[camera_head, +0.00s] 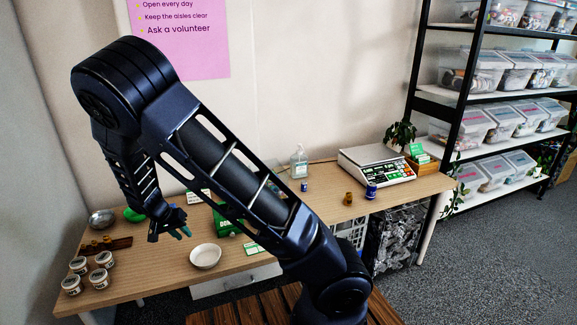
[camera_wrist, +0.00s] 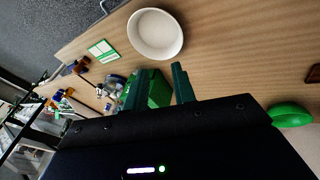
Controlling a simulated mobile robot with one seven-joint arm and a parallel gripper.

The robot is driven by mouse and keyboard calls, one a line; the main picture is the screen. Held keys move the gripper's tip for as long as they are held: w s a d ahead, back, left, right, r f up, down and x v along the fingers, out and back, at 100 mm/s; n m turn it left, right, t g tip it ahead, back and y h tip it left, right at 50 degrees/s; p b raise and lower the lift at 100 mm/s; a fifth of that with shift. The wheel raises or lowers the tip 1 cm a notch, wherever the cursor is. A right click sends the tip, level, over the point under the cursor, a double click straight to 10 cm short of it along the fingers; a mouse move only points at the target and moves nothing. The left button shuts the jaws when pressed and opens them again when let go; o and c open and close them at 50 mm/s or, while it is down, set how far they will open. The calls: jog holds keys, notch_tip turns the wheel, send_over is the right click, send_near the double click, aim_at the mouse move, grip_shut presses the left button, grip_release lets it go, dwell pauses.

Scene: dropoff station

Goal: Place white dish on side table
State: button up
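The white dish (camera_head: 205,256) is a round, empty bowl standing upright on the long wooden table (camera_head: 270,222), near its front edge. It also shows in the wrist view (camera_wrist: 155,34), beyond my fingertips. My gripper (camera_head: 180,233) is above the table, to the left of the dish and apart from it. In the wrist view its two green fingers (camera_wrist: 159,68) are spread with nothing between them. A slatted brown wooden surface (camera_head: 250,308) lies lower, in front of the table, partly hidden by my arm. I cannot tell which surface is the side table.
Several lidded tubs (camera_head: 103,259) stand at the table's left end, near a green bowl (camera_head: 133,214) and a metal bowl (camera_head: 102,219). A green box (camera_head: 223,220) is behind the dish. A scale (camera_head: 375,165) stands farther right. Shelves (camera_head: 490,95) hold clear bins.

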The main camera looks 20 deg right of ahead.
jog(key=s+d+r+g+y, duration=0.1)
jog(key=s+d+r+y, duration=0.1)
jog(key=d+r, duration=0.85)
jog(key=s+d+r+y, duration=0.2)
jog(key=d+r+y, duration=0.1)
jog(key=d+r, duration=0.8)
jog(key=s+d+r+n+t, duration=0.1)
jog(key=s+d+r, duration=0.4)
jog(key=s, duration=0.3)
jog(key=s+d+r+n+t+h, duration=0.1)
jog(key=s+d+r+t, duration=0.1)
jog(key=s+d+r, duration=0.3)
jog(key=s+d, duration=0.3)
jog(key=shift+s+n+t, duration=0.3)
jog(key=shift+s, duration=0.1)
